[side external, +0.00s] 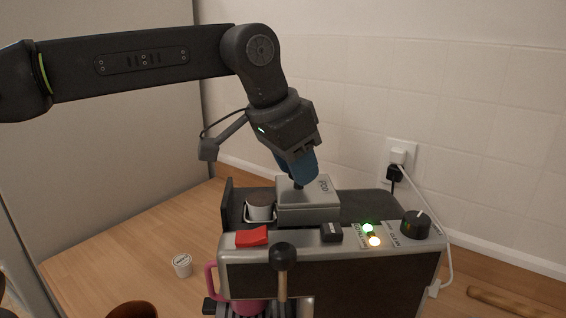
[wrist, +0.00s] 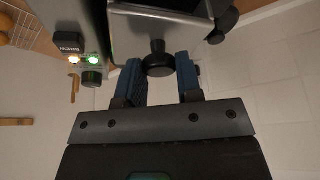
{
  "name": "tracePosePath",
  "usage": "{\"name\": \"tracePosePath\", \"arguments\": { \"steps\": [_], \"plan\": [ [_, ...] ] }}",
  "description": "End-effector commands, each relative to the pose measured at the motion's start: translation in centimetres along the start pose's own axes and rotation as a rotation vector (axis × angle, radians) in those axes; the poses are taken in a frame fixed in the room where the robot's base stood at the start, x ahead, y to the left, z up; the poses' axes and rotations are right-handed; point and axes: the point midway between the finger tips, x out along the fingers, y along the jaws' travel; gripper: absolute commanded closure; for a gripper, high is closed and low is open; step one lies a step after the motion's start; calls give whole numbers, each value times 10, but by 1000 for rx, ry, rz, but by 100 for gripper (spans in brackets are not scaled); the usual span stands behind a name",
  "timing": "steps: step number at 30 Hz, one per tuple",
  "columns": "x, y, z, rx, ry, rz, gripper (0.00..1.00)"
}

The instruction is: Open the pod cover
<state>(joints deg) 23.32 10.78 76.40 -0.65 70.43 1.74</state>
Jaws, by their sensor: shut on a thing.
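The pod cover (side external: 322,205) is a silver box-shaped lid marked "POD" on top of the coffee machine (side external: 330,280). A brown-topped white pod (side external: 259,207) shows in a metal holder just left of the cover, uncovered. My gripper (side external: 297,181) points down at the cover from above. In the side view the fingers largely hide the knob.
The machine's top carries a red switch (side external: 252,237), a black switch (side external: 331,232), lit lamps (side external: 371,234) and a dial (side external: 415,224). A black-knobbed lever (side external: 283,257) stands in front. A pink mug (side external: 245,305) is below, and a loose pod (side external: 182,265) lies on the counter.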

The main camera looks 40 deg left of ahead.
Motion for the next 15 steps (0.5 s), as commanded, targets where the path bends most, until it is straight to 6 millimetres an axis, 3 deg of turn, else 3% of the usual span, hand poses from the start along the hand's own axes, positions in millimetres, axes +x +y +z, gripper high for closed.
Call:
{"name": "tracePosePath", "arguments": {
  "steps": [5, 6, 12, 15],
  "plan": [
    [-1, 0, 0, 0, 5, 0, 100],
    [-1, 0, 0, 0, 5, 0, 63],
    [0, 0, 0, 0, 4, 0, 44],
    [0, 0, 0, 0, 3, 0, 42]
  ]
}}
